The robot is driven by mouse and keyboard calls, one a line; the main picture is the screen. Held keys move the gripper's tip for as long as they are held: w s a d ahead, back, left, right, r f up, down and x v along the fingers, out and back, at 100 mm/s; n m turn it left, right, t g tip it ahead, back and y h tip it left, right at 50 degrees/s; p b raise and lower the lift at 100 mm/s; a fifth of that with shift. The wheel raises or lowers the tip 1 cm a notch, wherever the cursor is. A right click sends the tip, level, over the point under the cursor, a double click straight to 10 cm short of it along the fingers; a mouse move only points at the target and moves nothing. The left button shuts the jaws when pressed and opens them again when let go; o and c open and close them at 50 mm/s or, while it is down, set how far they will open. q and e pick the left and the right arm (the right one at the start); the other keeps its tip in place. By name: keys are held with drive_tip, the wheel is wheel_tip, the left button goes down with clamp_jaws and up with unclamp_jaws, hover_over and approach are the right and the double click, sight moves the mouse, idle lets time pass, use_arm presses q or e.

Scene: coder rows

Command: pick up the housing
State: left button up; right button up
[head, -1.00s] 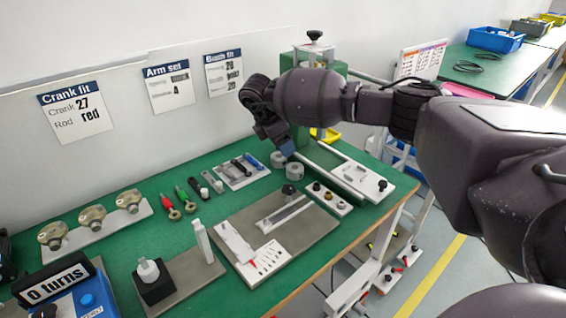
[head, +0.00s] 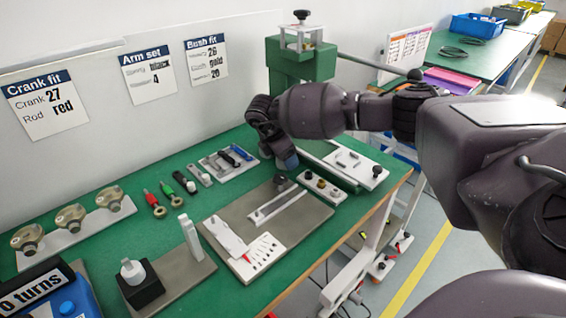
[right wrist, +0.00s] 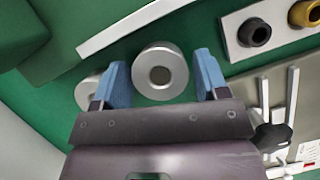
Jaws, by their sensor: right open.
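The housing appears to be a grey metal cylinder (right wrist: 160,72) with a round bore, standing on the green bench top. In the right wrist view it sits between the two blue fingers of my right gripper (right wrist: 162,76), which are open with a gap on each side. A second, similar grey cylinder (right wrist: 88,93) stands just left, partly behind the left finger. In the head view my right gripper (head: 287,161) points down at the bench and hides both cylinders. My left gripper is not in view.
A white strip with dark and gold bushes (head: 322,188) lies close to the right gripper. A green press (head: 300,62) stands behind, with a white plate of small parts (head: 355,168) nearby. A grey fixture board (head: 318,210) lies in front. Brass parts on a rack (head: 70,216) are far left.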

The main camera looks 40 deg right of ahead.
drive_tip(key=shift+d+f, duration=0.1)
drive_tip(key=shift+f, duration=0.25)
drive_tip(key=shift+r, duration=0.15)
drive_tip(key=c, duration=0.7)
drive_tip(key=shift+c, duration=0.2)
drive_tip(key=shift+r, duration=0.15)
